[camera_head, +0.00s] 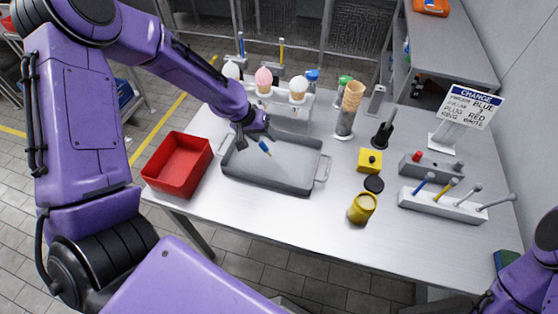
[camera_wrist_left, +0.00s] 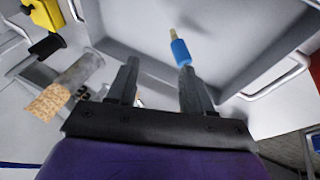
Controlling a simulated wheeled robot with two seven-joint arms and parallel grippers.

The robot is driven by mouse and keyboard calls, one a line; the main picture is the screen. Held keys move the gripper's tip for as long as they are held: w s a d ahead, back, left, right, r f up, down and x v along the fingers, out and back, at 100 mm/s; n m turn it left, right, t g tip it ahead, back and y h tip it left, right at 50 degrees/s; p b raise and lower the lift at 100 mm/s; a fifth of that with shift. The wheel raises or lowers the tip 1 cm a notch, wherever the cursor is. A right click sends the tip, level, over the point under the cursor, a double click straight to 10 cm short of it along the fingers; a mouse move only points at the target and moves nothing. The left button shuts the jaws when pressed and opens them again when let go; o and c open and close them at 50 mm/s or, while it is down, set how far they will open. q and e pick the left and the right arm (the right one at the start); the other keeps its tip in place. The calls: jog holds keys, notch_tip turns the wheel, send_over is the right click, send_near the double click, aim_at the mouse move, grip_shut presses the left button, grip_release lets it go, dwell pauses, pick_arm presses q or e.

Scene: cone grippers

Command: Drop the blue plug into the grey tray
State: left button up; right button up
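The blue plug (camera_head: 264,147) has a thin yellowish tip and hangs tilted over the grey tray (camera_head: 287,181), just below my left gripper (camera_head: 255,137). In the left wrist view the two fingers (camera_wrist_left: 158,85) stand apart. The blue plug (camera_wrist_left: 180,52) shows at the end of the right-hand finger, not between the fingers; I cannot tell whether it touches. The tray floor is bare below it. Part of my right arm shows at the lower right of the head view, with its gripper out of sight.
A red bin (camera_head: 178,164) stands left of the tray. Behind is a white rack (camera_head: 282,108) with ice-cream-like pieces. To the right are a cone stack (camera_head: 352,97), yellow block (camera_head: 370,160), yellow jar (camera_head: 362,208), tool holder (camera_head: 442,205) and a sign (camera_head: 472,105).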

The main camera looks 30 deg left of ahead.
pick_arm(q)
jog(key=v, duration=1)
jog(key=shift+r+b, duration=0.25)
jog(key=shift+b, duration=0.1)
jog(key=shift+s, duration=0.1)
